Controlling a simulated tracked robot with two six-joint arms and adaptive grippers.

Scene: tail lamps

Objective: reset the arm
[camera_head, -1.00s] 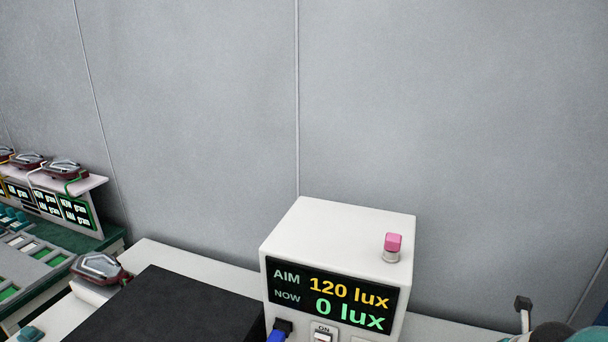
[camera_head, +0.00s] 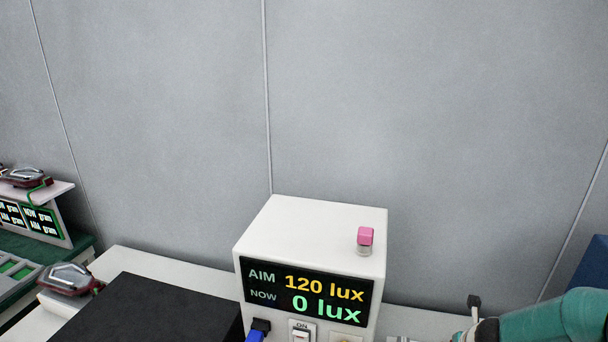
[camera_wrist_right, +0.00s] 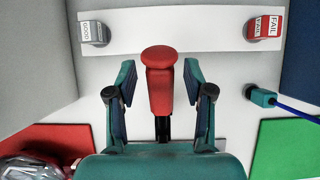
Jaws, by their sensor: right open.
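My right arm (camera_head: 545,318) comes in at the lower right of the head view; its fingertips are not clear there. In the right wrist view my right gripper (camera_wrist_right: 155,85) is open. A red knob-topped handle (camera_wrist_right: 160,85) on a black stem stands between the spread fingers, with a gap on each side; I cannot tell its depth relative to the fingertips. My left gripper is not in view.
A white meter box (camera_head: 310,235) reads 120 and 0 lux, with a pink knob (camera_head: 365,238) on top. A tail lamp (camera_head: 70,280) sits left of a black slab (camera_head: 140,312).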

